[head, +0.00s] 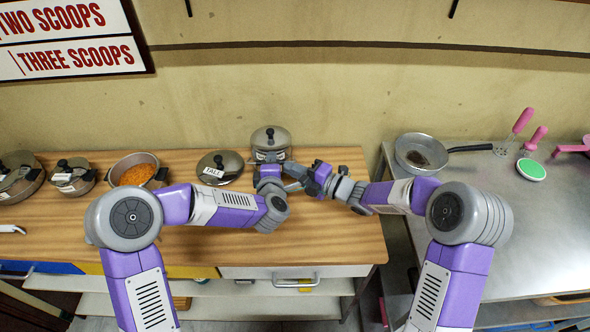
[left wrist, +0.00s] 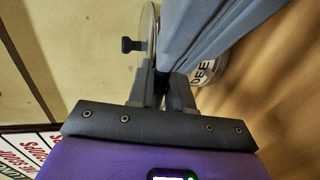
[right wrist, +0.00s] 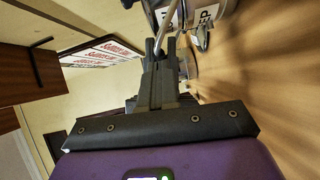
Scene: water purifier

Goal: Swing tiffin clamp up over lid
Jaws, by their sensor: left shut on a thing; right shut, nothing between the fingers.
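The steel tiffin (head: 270,143) stands upright at the back of the wooden counter, with a dark knob on its lid. Its white label shows in the left wrist view (left wrist: 204,72) and the right wrist view (right wrist: 203,17). My left gripper (head: 268,168) is at its front; in the left wrist view its fingers (left wrist: 162,80) are shut on a part of the tiffin, partly hidden by a blue-grey shape in front. My right gripper (head: 298,184) is just right of it, shut and empty, its fingertips (right wrist: 160,45) close below a thin grey bar (right wrist: 167,22) beside the tiffin. I cannot tell the clamp's exact angle.
A dark lid tagged TALL (head: 220,167) lies left of the tiffin. A pot of orange food (head: 134,171) and lidded pots (head: 72,177) stand farther left. A pan (head: 422,152) is on the steel table (head: 540,225) at right, beyond a gap. The front counter is mostly clear.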

